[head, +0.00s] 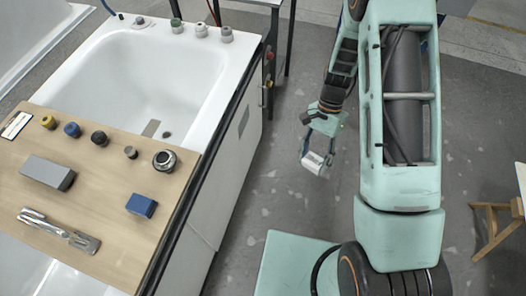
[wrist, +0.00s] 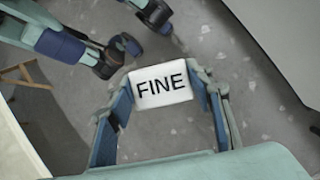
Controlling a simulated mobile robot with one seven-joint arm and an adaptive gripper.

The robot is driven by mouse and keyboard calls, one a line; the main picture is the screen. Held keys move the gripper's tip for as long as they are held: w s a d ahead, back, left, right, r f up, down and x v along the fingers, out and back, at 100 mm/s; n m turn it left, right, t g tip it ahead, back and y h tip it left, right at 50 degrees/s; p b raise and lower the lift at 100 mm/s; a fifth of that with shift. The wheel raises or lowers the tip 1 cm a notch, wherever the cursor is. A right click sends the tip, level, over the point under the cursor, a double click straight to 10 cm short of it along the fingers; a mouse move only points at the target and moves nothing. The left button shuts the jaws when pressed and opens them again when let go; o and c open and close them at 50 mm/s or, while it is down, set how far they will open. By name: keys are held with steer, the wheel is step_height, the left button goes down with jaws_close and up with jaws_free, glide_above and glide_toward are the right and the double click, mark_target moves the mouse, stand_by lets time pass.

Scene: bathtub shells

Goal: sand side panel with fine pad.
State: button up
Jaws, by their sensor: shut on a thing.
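My gripper (head: 317,160) is shut on a white pad and hangs over the open floor to the right of the tub. The fine pad (wrist: 160,83) shows in the wrist view between the two fingers, with "FINE" in black letters on its face; it also shows as a small pale block in the head view (head: 315,163). The white side panel (head: 222,172) of the tub stands left of my gripper, apart from the pad. Its face is seen at a steep angle, and a grey patch (head: 244,121) shows on its upper part.
A wooden board (head: 95,215) lies across the white tub (head: 150,70). It bears a grey block (head: 47,172), a blue block (head: 141,205), metal tools (head: 60,231) and several knobs. A wooden trestle (head: 496,222) stands at the right. Floor between tub and arm is clear.

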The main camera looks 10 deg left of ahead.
steer(key=s+a+f+m+g+y+b, duration=0.2)
steer(key=a+f+m+b, duration=0.5)
steer(key=a+f+m, duration=0.2)
steer(key=m+t+y+b, duration=1.45)
steer(key=m+b, duration=0.65)
steer(key=m, duration=0.5)
glide_toward(245, 122)
steer(key=shift+t+h, duration=0.35)
steer(key=shift+h, duration=0.1)
steer(key=shift+s+a, duration=2.15)
steer(key=shift+s, duration=0.25)
steer(key=shift+a, duration=0.9)
steer(key=shift+w, duration=0.1)
steer(key=shift+w+d+f+b, duration=0.1)
steer(key=shift+w+b, duration=0.15)
steer(key=shift+w, duration=0.6)
steer(key=shift+w+d+b, duration=0.15)
steer(key=shift+w+b, duration=0.1)
steer(key=shift+w, duration=0.65)
steer(key=shift+w+b, duration=0.65)
steer(key=shift+w, duration=1.3)
